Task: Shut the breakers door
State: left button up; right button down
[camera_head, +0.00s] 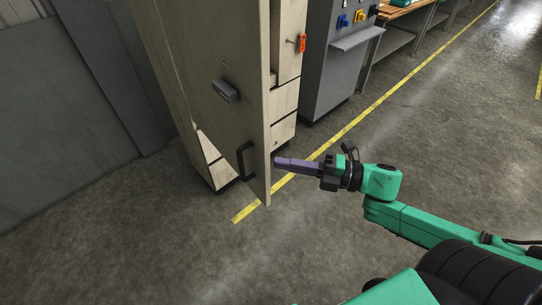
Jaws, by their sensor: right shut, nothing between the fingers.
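The breakers door (222,65) is a tall beige panel that stands open, swung out from the beige cabinet (287,70) behind it. Its outer face has a black handle (243,161) near the lower edge and a grey latch (224,91) higher up. My right gripper (278,164) comes in from the right, its purple fingers shut and empty. The fingertips are close to the door's free edge, just right of it; I cannot tell whether they touch. My left gripper is not in view.
A grey control console (340,60) with coloured switches stands right of the cabinet. Workbenches (400,40) line the back. A grey wall (60,110) is on the left. A yellow line (345,132) crosses the open concrete floor.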

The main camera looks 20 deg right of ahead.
aim_at(269, 152)
jog(key=w+a, duration=0.1)
jog(key=w+a+p, duration=0.1)
jog(key=w, duration=0.1)
jog(key=w+a+p, duration=0.1)
jog(key=shift+w+a+r, duration=0.1)
jog(key=shift+w+r, duration=0.05)
jog(key=shift+w, duration=0.25)
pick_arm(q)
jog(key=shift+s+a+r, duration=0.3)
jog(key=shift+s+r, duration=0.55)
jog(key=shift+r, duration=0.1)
pick_arm(e)
jog(key=shift+d, duration=0.45)
